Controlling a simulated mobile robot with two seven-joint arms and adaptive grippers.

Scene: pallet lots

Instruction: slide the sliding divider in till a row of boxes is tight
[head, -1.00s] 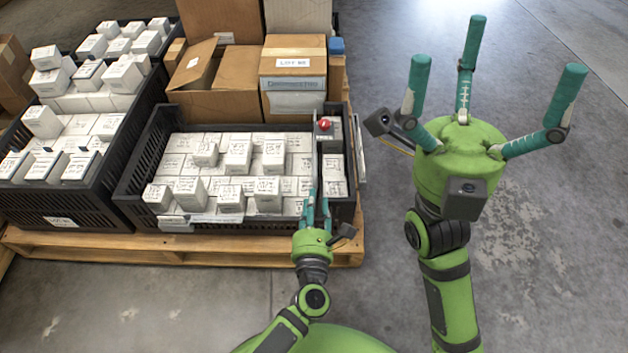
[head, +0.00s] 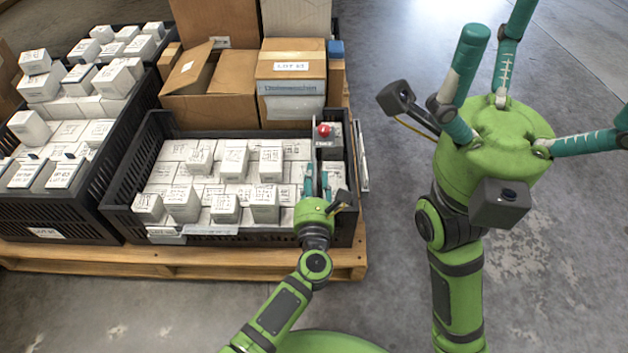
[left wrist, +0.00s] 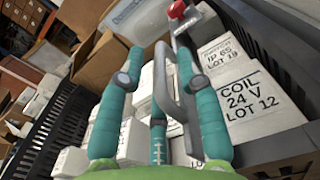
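The sliding divider (head: 317,152) is a thin grey plate standing upright near the right end of the black crate (head: 128,190). White boxes (head: 236,160) fill the crate to its left, with some taller boxes on top. A few white boxes (left wrist: 248,97) lie to its right. In the left wrist view, the divider's grey loop handle (left wrist: 166,90) stands between the fingers of my left gripper (left wrist: 160,58). The fingers look apart around it, with a gap at the left finger. In the head view, my left gripper (head: 319,182) is at the divider's near end. My right gripper (head: 538,75) is open and empty.
A red knob (head: 324,130) sits on a grey block at the crate's back right. Cardboard boxes (head: 290,80) stand behind. Another black crate of white boxes (head: 45,215) is at the left. The wooden pallet (head: 180,262) ends before the clear floor on the right.

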